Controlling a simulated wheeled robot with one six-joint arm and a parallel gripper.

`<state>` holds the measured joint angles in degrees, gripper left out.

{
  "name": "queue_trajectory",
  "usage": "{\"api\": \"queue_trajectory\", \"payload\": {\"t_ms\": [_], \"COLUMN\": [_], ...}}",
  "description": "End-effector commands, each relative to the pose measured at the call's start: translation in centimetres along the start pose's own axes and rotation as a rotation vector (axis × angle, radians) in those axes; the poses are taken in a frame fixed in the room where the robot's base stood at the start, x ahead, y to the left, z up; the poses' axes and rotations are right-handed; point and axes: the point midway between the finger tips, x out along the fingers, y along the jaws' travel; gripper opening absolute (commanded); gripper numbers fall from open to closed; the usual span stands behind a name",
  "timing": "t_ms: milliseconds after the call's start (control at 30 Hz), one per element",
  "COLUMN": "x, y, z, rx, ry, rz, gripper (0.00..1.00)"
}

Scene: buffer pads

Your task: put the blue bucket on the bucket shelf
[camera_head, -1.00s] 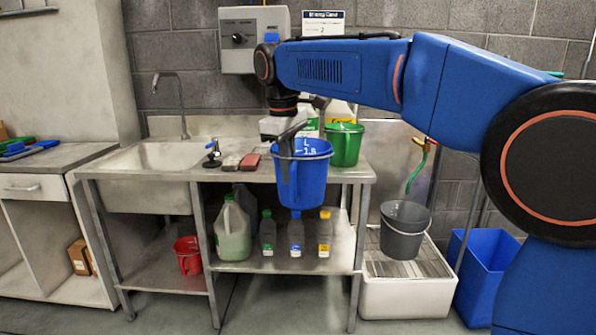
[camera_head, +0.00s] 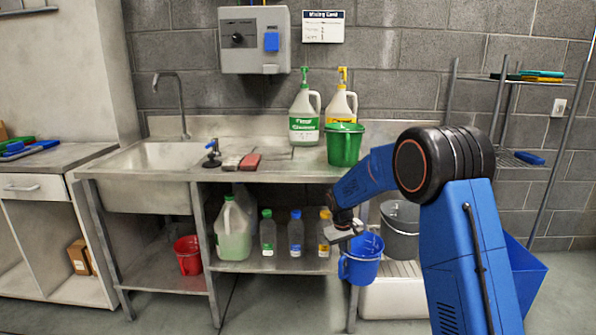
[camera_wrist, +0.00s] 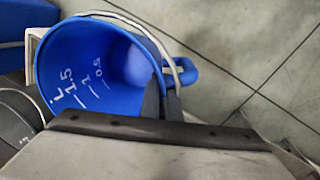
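The blue bucket (camera_head: 361,266) hangs upright from my gripper (camera_head: 350,236) beside the steel table's right front leg, in front of the white crate. My gripper is shut on the bucket's rim. In the wrist view the bucket (camera_wrist: 85,58) shows its open top, white measure marks and empty inside; the gripper fingers (camera_wrist: 162,100) meet its wall. The steel table's lower shelf (camera_head: 165,280) has a red bucket (camera_head: 188,255) on its left part. No label shows which shelf is the bucket shelf.
Several bottles, among them a large jug (camera_head: 232,235), stand on the lower shelf's right part. A grey bucket (camera_head: 400,230) stands on the white crate (camera_head: 395,300). A green bucket (camera_head: 344,146) stands on the tabletop. Shelf space beside the red bucket is free.

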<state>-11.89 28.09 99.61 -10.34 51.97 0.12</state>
Motion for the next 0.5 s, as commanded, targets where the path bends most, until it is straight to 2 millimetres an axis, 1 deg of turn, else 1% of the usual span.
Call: {"api": "queue_trajectory", "payload": {"t_ms": [33,67,100,167,200,300,400,500], "x": [2.9,4.2,6.2,8.8,10.4,13.9,16.3,17.8], "y": [1.3,2.0,2.8,3.9,4.6,6.0,6.9,7.5], "z": [0.6,0.9,1.3,2.0,2.5,3.7,4.7,5.4], "rx": [0.04,0.065,0.094,0.139,0.168,0.229,0.273,0.301], "ry": [-0.013,-0.015,-0.02,-0.024,-0.028,-0.034,-0.038,-0.039], "rz": [-0.002,-0.003,-0.005,-0.008,-0.01,-0.015,-0.019,-0.021], "gripper": [0.0,0.0,0.0,0.0,0.0,0.0,0.0,0.0]}}
